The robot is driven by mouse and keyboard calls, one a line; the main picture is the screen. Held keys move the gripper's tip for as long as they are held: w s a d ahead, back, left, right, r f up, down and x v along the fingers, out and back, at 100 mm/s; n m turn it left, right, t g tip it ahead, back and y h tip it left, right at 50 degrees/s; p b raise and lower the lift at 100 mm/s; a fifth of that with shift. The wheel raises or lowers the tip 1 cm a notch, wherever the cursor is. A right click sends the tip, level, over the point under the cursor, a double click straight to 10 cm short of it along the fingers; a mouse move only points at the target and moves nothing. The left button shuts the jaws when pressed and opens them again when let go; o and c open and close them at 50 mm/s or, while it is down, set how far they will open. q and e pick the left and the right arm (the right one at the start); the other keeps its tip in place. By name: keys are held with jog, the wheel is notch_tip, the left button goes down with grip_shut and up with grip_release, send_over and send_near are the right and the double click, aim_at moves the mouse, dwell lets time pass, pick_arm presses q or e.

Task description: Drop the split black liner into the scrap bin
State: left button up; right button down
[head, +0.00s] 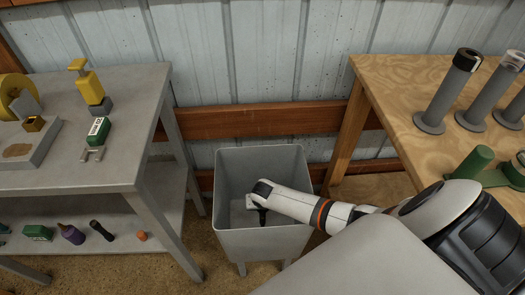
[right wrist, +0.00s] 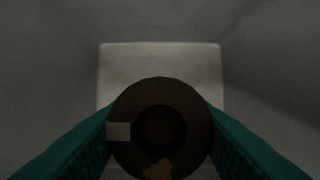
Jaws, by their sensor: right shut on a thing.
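The scrap bin (head: 228,240) is a grey open-topped tub standing on legs between the two tables. My right gripper (head: 262,208) reaches down inside its mouth, fingers pointing downward. In the right wrist view my teal fingers (right wrist: 160,135) are shut on the black liner (right wrist: 160,90), a dark round ring with a pale patch on its left and a yellowish mark on its near side. The pale bin floor (right wrist: 160,60) lies below it, apart from the liner. I cannot make out the split. My left gripper is not in view.
A grey workbench (head: 60,165) with yellow and green tools stands left, with small items on its lower shelf. A wooden table (head: 385,90) at right holds grey posts (head: 432,110), one with a black ring on top. A plank wall is behind.

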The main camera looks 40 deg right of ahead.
jog(key=shift+d+f+b, duration=0.1)
jog(key=shift+f+b, duration=0.3)
jog(key=shift+f, duration=0.35)
jog(key=c, duration=0.7)
grip_release()
jog(key=shift+f, duration=0.1)
jog(key=shift+o, duration=0.2)
